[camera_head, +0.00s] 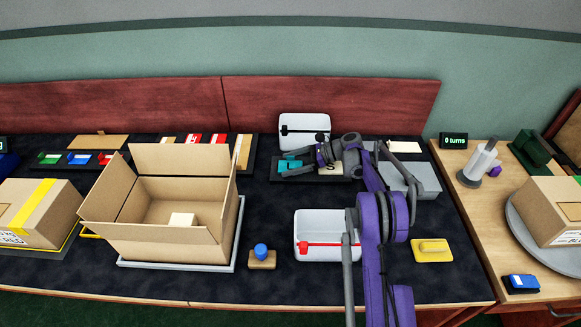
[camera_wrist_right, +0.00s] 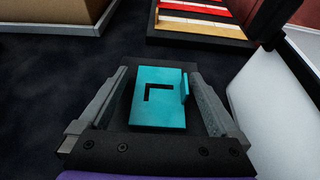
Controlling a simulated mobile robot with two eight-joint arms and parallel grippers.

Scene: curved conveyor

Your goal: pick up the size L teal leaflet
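The teal leaflet (camera_wrist_right: 160,112) shows in the right wrist view as a flat teal piece with a black L-shaped mark and a raised teal tab on its right side. It lies between the two grey fingers of my right gripper (camera_wrist_right: 160,72), which are spread, with a dark gap on the left. In the head view, teal (camera_head: 291,163) shows at the tip of my right gripper (camera_head: 284,167), over a dark tray (camera_head: 312,179) at the back. The fingers partly cover it there. My left gripper is not in view.
An open carton (camera_head: 160,240) stands left of centre with a small pale block inside. A white bin (camera_head: 316,223) with a red strip and another white bin (camera_head: 304,120) stand nearby. A blue-knobbed stamp (camera_head: 261,256) and yellow block (camera_head: 432,250) sit near the front.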

